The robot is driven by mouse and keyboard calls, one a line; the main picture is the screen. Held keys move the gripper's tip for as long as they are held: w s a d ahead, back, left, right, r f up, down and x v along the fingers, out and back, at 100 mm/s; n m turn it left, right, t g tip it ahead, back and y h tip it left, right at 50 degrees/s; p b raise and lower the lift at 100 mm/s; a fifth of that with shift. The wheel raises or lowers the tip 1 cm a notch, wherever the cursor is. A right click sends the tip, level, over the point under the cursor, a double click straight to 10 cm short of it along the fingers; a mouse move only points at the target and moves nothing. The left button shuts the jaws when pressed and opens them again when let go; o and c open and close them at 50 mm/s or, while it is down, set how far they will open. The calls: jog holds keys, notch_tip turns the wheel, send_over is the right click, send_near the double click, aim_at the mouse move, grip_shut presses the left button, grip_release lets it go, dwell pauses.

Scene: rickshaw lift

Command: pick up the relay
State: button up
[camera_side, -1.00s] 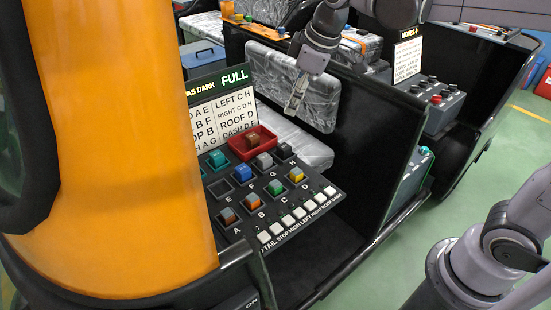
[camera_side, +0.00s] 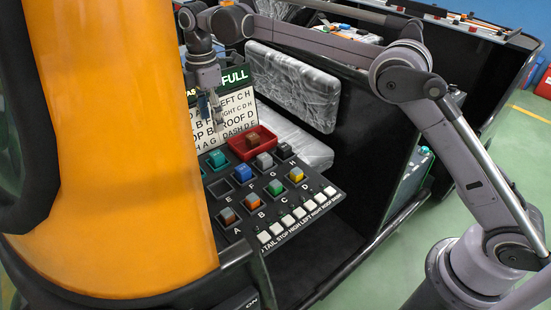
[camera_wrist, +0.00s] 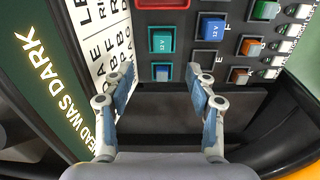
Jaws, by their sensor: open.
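Several small block-shaped relays sit on a dark sloped panel (camera_side: 262,222): a teal relay (camera_side: 216,159), a blue relay (camera_side: 243,173), a grey relay (camera_side: 264,161) and others in orange, green and yellow. A brown relay (camera_side: 252,139) lies in a red tray (camera_side: 240,149) at the panel's back. My gripper (camera_side: 211,112) is open and empty, pointing down in front of the lettered sign, above the panel's back left. In the wrist view my fingers (camera_wrist: 162,82) are apart, with the teal relay (camera_wrist: 161,41) beyond them and the blue relay (camera_wrist: 211,28) to its right.
The lettered sign (camera_side: 237,108) stands close behind my gripper. A large orange body (camera_side: 120,150) is at left. A wrapped seat (camera_side: 293,85) and a black side wall (camera_side: 365,130) lie right of the panel. White switches (camera_side: 290,218) line its front.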

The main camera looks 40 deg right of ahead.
send_over(218, 153)
notch_tip(218, 153, down, 5)
jog(key=shift+w+a+r, duration=0.15)
jog(key=shift+s+f, duration=0.2)
jog(key=shift+f, duration=3)
grip_shut()
